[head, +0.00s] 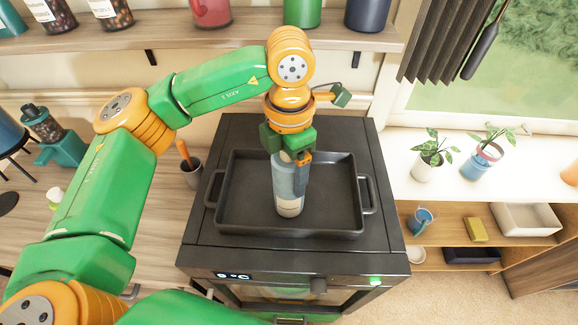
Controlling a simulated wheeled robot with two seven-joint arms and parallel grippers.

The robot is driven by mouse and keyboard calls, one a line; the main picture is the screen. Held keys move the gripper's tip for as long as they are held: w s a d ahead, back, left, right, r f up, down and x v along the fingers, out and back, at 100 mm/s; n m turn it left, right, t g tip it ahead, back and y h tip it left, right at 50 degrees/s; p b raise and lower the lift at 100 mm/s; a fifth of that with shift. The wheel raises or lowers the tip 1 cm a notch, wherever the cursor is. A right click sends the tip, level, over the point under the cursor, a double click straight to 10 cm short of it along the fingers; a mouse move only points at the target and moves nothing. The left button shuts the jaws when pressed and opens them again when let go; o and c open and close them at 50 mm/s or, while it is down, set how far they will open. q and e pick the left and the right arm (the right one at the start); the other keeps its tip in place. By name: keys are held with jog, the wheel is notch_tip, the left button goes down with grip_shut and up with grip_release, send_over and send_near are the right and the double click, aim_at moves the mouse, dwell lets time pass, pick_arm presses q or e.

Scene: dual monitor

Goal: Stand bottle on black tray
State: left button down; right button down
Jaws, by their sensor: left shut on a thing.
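The bottle (288,204) is a pale blue-grey cylinder with a light lower band. It stands roughly upright over the middle of the black tray (240,216). I cannot tell whether its base touches the tray floor. The black tray has raised walls and a handle at each side, and lies on top of a dark oven. My left gripper (292,166) comes down from above and is shut on the upper part of the bottle, hiding its top. My right gripper is not in view.
The dark oven (210,255) stands between a wooden counter at left and a white sill with potted plants (426,160) at right. A small dark cup (191,172) stands left of the tray. A shelf (210,42) with jars runs behind my left arm.

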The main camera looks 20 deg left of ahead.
pick_arm(q)
jog(key=shift+f, duration=0.1)
jog(key=shift+c, duration=1.7)
grip_release()
jog(key=shift+d+f, duration=0.1)
jog(key=o, duration=0.3)
jog(key=shift+o, duration=0.2)
jog(key=shift+r, duration=0.55)
notch_tip(320, 180, up, 12)
jog(key=shift+f+p, duration=0.25)
jog(key=shift+p, duration=0.3)
